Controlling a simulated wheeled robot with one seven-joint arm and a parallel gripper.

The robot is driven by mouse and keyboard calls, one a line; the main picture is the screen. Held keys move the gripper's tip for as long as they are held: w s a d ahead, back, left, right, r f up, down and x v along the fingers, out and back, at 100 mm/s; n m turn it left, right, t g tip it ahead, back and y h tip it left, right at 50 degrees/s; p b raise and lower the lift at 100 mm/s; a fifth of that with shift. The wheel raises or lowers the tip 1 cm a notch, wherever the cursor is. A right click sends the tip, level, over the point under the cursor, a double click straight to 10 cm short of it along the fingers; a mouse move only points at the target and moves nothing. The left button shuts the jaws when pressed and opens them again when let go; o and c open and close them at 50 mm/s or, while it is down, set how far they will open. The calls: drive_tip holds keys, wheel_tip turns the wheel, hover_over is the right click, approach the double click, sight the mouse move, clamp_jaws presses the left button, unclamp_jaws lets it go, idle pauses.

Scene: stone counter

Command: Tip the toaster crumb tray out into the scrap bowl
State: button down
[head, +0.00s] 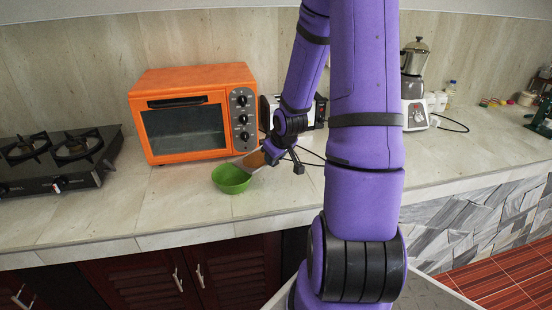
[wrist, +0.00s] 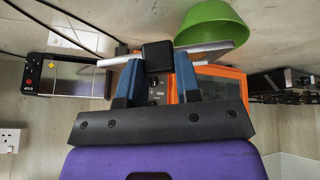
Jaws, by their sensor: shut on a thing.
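My gripper (head: 270,153) is shut on the crumb tray (head: 244,161), a thin grey plate with an orange-brown patch on it in the head view. The tray slopes down to the left, its low end at the rim of the green scrap bowl (head: 231,181). I cannot tell whether tray and bowl touch. In the wrist view, my gripper's blue fingers (wrist: 158,58) hold a black block at the tray (wrist: 222,49), with the bowl (wrist: 214,28) beyond. The bowl's inside is mostly hidden there. The toaster (head: 318,110) stands behind my arm, partly hidden; it also shows in the wrist view (wrist: 82,76).
An orange oven (head: 190,112) stands just behind the bowl. A black gas hob (head: 60,160) is at the left. A blender (head: 415,85) and dark cables are at the right. The counter's front (head: 165,205) left of the bowl is clear.

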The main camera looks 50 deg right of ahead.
drive_tip(key=shift+w+a+r+g+h, duration=0.3)
drive_tip(key=shift+w+r+g, duration=0.25)
drive_tip(key=shift+g, duration=0.25)
drive_tip(key=shift+w, duration=0.1)
drive_tip(key=shift+w+a+r+n+g+h, duration=0.3)
drive_tip(key=shift+w+r+g, duration=0.15)
drive_tip(key=shift+g, duration=0.15)
drive_tip(key=shift+w+a+r+g+h, duration=0.25)
drive_tip(key=shift+w+r+g, duration=0.45)
drive_tip(key=shift+r, duration=0.1)
drive_tip(key=shift+w+a+r+g+h, duration=0.25)
drive_tip(key=shift+w+r+g, duration=0.35)
drive_tip(key=shift+w+r, duration=0.15)
drive_tip(key=w+a+r+n+g+h, duration=0.1)
drive_tip(key=w+a+r+g+h, duration=0.2)
drive_tip(key=w+g, duration=0.3)
drive_tip(key=shift+w+a+r, duration=0.35)
drive_tip(key=shift+w+a, duration=0.2)
drive_tip(key=shift+w, duration=1.1)
idle(1.1)
drive_tip(key=shift+w+n+g, duration=0.1)
drive_tip(key=shift+n+g, duration=0.2)
idle(1.3)
